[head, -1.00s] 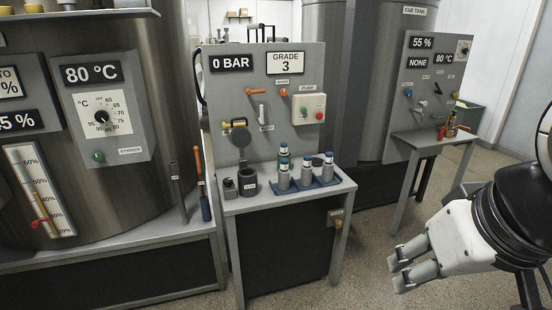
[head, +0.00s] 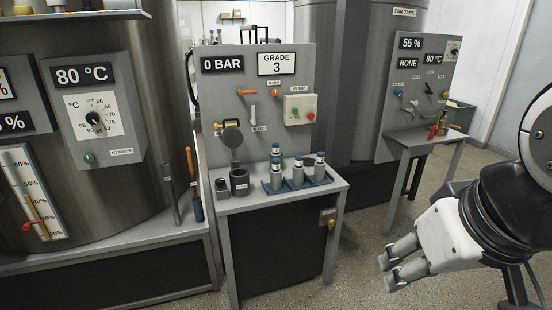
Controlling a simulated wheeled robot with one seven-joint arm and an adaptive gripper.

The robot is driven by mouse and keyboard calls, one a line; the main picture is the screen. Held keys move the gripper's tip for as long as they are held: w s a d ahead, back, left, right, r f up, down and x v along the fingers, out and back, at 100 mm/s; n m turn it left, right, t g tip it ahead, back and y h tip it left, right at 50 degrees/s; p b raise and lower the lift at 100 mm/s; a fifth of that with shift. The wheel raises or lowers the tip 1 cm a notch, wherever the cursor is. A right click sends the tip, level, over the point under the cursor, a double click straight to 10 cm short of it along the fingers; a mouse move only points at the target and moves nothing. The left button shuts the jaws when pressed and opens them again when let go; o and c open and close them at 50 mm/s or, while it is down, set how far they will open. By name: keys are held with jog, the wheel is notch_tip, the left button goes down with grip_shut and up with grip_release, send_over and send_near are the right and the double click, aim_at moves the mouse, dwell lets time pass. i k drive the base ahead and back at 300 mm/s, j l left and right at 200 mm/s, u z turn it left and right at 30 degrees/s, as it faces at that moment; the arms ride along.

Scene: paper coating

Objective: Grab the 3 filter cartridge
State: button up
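Several grey filter cartridges with coloured tops stand upright together in a blue tray (head: 314,184) on the small grey table (head: 243,203). One cartridge (head: 319,168) is at the right, one (head: 298,173) in the middle and one (head: 276,177) at the left front. Green-topped shapes show partly behind them. I cannot read their labels. My gripper (head: 385,273) is at the lower right, well to the right of the table and away from the cartridges. Its two fingers are apart with nothing visible between them.
A dark open holder (head: 239,183) and a small grey block (head: 222,188) stand left of the tray. The panel behind has a grade 3 sign (head: 276,64). A second table (head: 425,136) with bottles is at the right. Floor is clear between the tables.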

aim_at(298, 172)
jog(key=i+l+u, duration=0.25)
jog(key=i+l, duration=0.4)
jog(key=i, duration=0.35)
jog(key=i+l+u, duration=0.25)
jog(key=i+l, duration=0.55)
jog(key=i, duration=0.15)
